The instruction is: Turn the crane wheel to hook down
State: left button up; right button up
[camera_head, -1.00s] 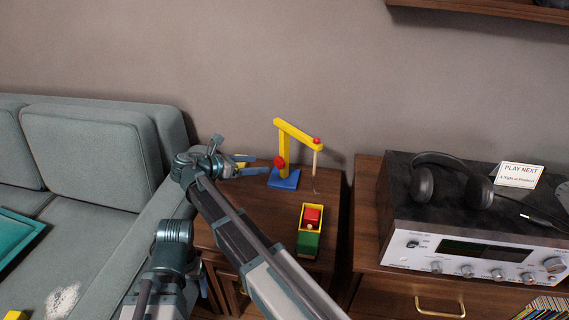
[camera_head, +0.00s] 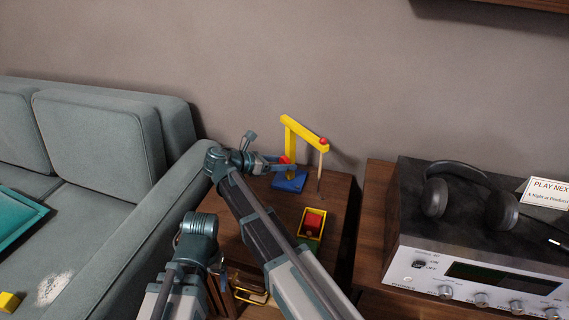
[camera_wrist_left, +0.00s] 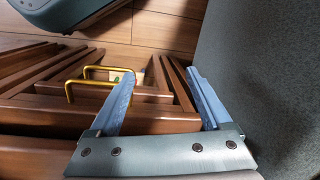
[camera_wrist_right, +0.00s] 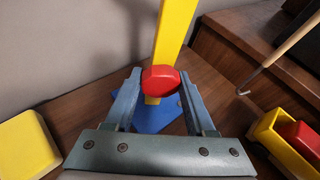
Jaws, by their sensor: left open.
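The toy crane (camera_head: 289,145) stands on the wooden side cabinet, with a yellow post and boom on a blue base (camera_head: 289,181). Its red wheel (camera_wrist_right: 161,79) is on the near side of the post. My right gripper (camera_head: 282,163) is at the wheel. In the right wrist view my right gripper's fingertips (camera_wrist_right: 160,75) lie on either side of the wheel, close to its edges; whether they press on it is unclear. The hook (camera_wrist_right: 243,91) hangs on its line below the boom's end. My left gripper (camera_wrist_left: 163,74) is open and empty, low by the cabinet front.
A toy truck (camera_head: 312,224) with a red load stands near the crane. A yellow block (camera_wrist_right: 27,146) lies left of it. Left is the sofa (camera_head: 105,130); right, the stereo (camera_head: 480,260) with headphones (camera_head: 470,195). A gold handle (camera_wrist_left: 72,88) is close to my left gripper.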

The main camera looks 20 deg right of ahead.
grip_shut()
jog(key=shift+s+m+t, duration=0.2)
jog(key=shift+m+t, duration=0.1)
jog(key=shift+m, duration=0.2)
pick_arm(q)
jog(key=shift+r, duration=0.15)
pick_arm(e)
jog(key=shift+w+m+t+y, duration=0.1)
jog(key=shift+m+t+y, duration=0.3)
jog(key=shift+m+t, duration=0.45)
jog(key=o, duration=0.6)
grip_release()
jog(key=shift+c, duration=0.2)
